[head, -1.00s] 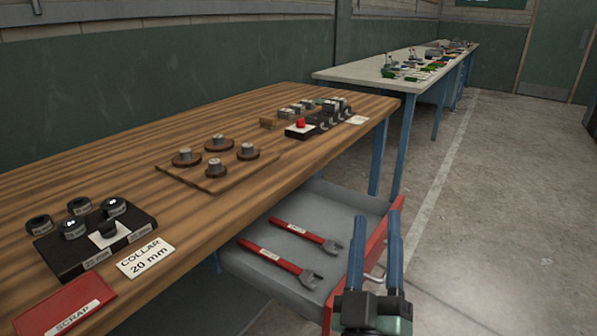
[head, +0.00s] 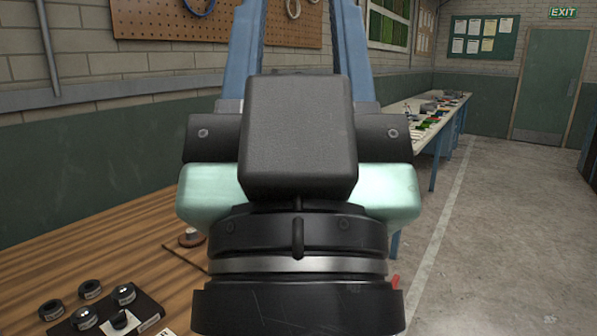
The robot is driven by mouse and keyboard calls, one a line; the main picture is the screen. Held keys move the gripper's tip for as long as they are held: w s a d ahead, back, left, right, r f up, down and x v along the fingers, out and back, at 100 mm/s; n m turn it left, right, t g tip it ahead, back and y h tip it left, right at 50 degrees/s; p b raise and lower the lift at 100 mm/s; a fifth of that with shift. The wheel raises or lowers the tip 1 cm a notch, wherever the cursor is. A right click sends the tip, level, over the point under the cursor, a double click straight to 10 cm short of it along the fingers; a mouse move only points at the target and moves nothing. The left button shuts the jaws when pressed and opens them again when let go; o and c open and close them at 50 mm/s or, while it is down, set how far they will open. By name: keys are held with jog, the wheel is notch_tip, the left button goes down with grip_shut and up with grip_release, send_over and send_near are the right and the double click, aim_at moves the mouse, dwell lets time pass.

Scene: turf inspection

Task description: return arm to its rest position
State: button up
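My gripper (head: 298,30) is raised close in front of the head camera and fills the middle of the view. Its two blue fingers point upward and stand wide apart, with only the wall and pegboard visible between them. It is open and holds nothing. The fingertips run to the top edge of the picture. My gripper and wrist hide the middle of the wooden bench and most of what stands on it.
The wooden bench (head: 60,250) is at lower left, with black collars (head: 90,289) and a dark block (head: 150,312). A pale far bench (head: 425,130) stands behind on the right. The concrete floor (head: 510,240) at right is clear.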

notch_tip(320, 180, up, 15)
jog(key=p, duration=1.2)
jog(key=shift+p, duration=0.35)
